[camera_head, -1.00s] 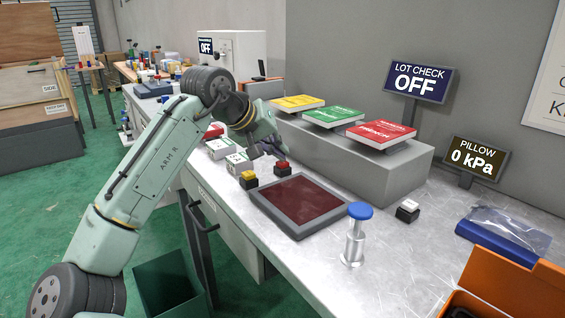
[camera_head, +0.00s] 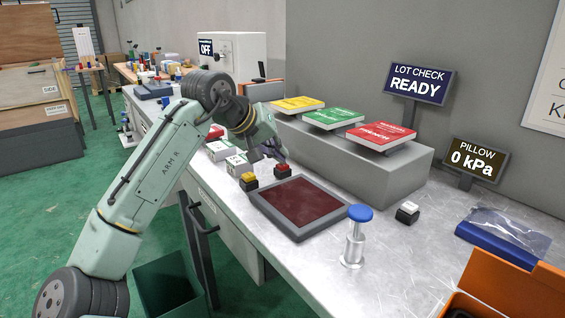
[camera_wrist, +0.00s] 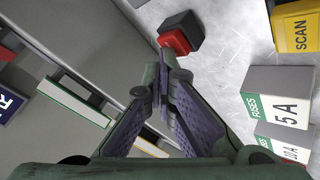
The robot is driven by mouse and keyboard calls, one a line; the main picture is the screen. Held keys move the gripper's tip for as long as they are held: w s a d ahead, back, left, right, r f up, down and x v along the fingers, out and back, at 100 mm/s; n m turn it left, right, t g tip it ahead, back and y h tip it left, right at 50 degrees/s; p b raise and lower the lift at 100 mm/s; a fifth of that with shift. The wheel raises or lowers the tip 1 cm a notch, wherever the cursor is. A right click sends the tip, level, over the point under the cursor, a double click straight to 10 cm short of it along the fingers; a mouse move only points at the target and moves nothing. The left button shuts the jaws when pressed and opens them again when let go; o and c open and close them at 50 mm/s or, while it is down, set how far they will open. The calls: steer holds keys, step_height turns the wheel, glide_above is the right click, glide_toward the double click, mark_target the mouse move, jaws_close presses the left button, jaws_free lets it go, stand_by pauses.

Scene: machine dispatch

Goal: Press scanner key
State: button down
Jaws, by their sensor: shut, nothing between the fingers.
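The yellow scanner key (camera_head: 249,180) sits on a dark base on the metal bench, left of the red key (camera_head: 283,171). In the wrist view the yellow key (camera_wrist: 296,26) carries the label SCAN at the top right edge, and the red key (camera_wrist: 177,40) lies just beyond my fingertips. My gripper (camera_head: 280,157) is shut and empty, with its tips just above and behind the red key in the head view; I cannot tell whether they touch it. My gripper also fills the middle of the wrist view (camera_wrist: 164,80). The lot check display (camera_head: 417,84) reads READY.
White fuse boxes (camera_wrist: 283,97) stand near the yellow key. A dark red framed pad (camera_head: 304,202) and a blue-topped plunger (camera_head: 358,214) are to the right. A grey raised block (camera_head: 375,180) with coloured plates stands behind. The pillow display (camera_head: 476,159) reads 0 kPa.

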mark_target(279, 164)
steer(key=shift+r+p, duration=0.6)
steer(key=shift+r, duration=0.15)
step_height(279, 164, up, 5)
steer(key=p, duration=0.4)
steer(key=shift+r+p, duration=0.1)
steer(key=shift+p, duration=0.3)
